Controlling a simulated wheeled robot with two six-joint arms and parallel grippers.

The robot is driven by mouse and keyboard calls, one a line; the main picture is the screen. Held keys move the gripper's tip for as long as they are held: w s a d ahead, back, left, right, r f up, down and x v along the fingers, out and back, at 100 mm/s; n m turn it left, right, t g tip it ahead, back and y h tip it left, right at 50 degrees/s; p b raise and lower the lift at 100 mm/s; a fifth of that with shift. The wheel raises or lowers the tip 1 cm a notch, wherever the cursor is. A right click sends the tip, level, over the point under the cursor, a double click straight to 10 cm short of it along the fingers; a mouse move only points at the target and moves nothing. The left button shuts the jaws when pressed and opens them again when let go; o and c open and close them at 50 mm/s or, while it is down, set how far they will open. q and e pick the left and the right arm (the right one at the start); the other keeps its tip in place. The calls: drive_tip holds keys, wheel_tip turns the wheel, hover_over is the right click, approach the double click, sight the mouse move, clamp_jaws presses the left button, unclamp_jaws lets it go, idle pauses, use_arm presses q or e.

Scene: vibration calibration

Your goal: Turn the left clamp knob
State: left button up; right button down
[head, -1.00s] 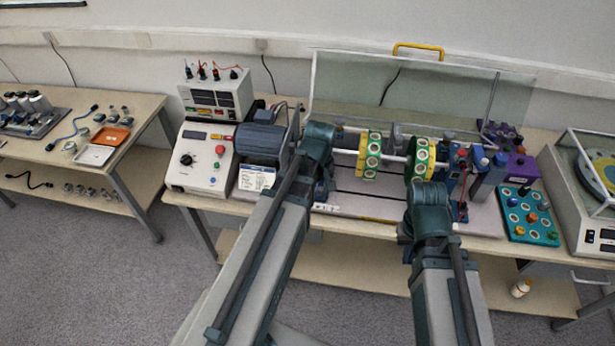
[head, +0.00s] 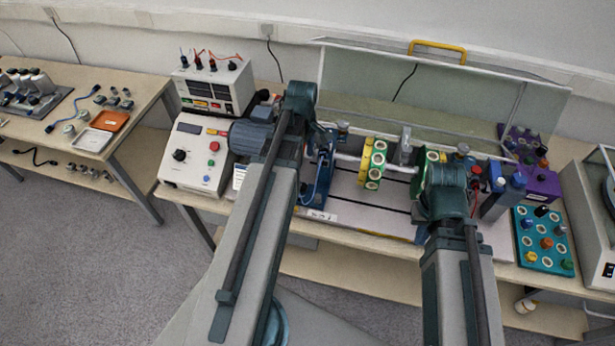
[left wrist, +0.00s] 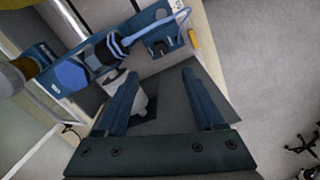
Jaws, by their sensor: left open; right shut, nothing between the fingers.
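The rig has a shaft with yellow-green discs (head: 373,165) between two supports. A small grey knob (head: 342,127), apparently the left clamp knob, stands on top of the left blue support (head: 318,190). My left gripper (left wrist: 160,97) is open in the left wrist view, with nothing gripped. A pale grey rounded part (left wrist: 132,98) shows beyond and between its fingers, and a blue support (left wrist: 70,72) lies past the left finger.
A white control box (head: 195,155) and motor (head: 250,137) stand left of the rig. A clear raised guard (head: 440,105) is behind it. A teal tray (head: 543,240) with coloured knobs lies at right. A blue cable (left wrist: 150,28) loops near the support.

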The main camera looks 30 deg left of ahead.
sight(303, 186)
use_arm(q)
drive_tip(key=shift+s, duration=0.15)
wheel_tip(303, 186, down, 14)
drive_tip(key=b, duration=1.4)
drive_tip(key=shift+r, duration=0.1)
clamp_jaws()
